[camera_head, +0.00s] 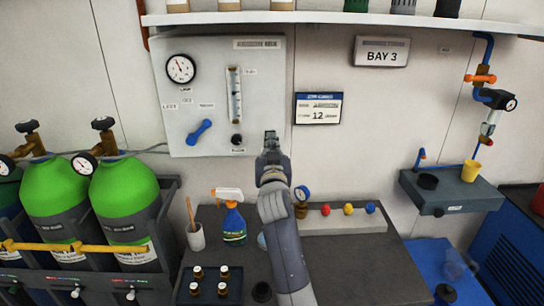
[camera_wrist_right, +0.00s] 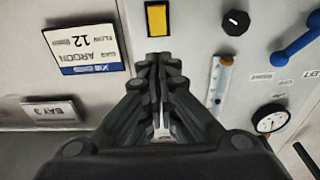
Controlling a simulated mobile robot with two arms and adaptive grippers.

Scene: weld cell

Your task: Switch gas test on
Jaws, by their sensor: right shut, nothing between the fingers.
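A grey panel (camera_head: 212,60) hangs on the wall. In the right wrist view, which sees it upside down, a yellow rocker switch (camera_wrist_right: 156,20) in a black frame sits just beyond my fingertips. I cannot read a label on it. My right gripper (camera_head: 270,137) is shut and empty in front of the panel's lower right corner, and hides the switch in the head view. In the right wrist view the fingertips (camera_wrist_right: 158,60) are together, in line with the switch; contact cannot be told. My left gripper is not in view.
The panel also carries a black knob (camera_head: 236,139), a blue lever (camera_head: 199,131), a flow tube (camera_head: 234,94) and a gauge (camera_head: 181,69). A flow card (camera_head: 318,108) hangs to the right. Below are a spray bottle (camera_head: 233,222) and green cylinders (camera_head: 124,185).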

